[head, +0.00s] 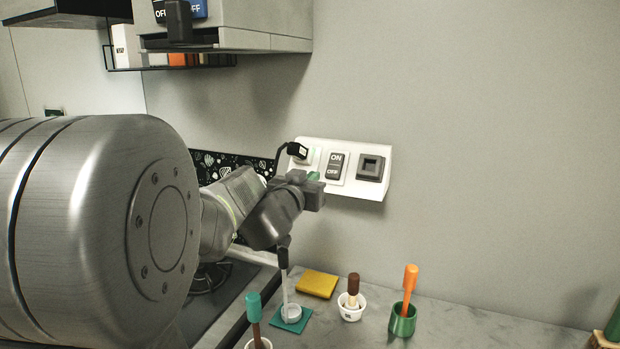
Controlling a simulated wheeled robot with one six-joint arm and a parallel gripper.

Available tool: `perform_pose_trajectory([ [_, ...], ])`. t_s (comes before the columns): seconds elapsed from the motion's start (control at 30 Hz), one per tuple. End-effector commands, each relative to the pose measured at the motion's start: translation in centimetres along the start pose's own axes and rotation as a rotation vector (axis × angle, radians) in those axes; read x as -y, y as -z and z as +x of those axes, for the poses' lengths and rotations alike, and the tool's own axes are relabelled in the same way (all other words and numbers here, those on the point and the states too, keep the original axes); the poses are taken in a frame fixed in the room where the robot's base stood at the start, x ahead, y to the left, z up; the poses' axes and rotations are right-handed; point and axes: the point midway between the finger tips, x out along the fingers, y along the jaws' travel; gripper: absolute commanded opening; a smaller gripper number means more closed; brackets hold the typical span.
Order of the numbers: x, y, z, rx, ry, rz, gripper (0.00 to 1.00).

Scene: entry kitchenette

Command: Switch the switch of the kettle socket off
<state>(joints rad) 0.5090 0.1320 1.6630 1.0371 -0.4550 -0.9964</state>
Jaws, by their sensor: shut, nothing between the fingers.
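A white socket panel (345,188) is fixed to the grey wall. Its dark rocker switch (335,166), marked ON above and OFF below, is in the middle; I cannot tell which side is pressed in. A black plug (298,150) with a cable sits at the panel's left end, and a dark square socket (370,168) is at the right. My gripper (314,190) is shut and empty, just below and left of the rocker. It hides the panel's lower left part. I cannot tell whether it touches the panel. No kettle is clearly visible.
Below on the counter (450,322) are a yellow sponge (317,284), a white cup (351,308) with a brown-handled tool, and a green cup (403,322) with an orange-handled tool. The wall right of the panel is clear.

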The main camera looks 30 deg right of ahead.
Motion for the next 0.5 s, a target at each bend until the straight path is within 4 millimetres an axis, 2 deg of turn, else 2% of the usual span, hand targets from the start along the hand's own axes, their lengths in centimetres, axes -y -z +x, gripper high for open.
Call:
perform_pose_trajectory([
  [0.5, 0.0, -0.1, 9.2, 0.002, -0.001, 0.0, 0.0],
])
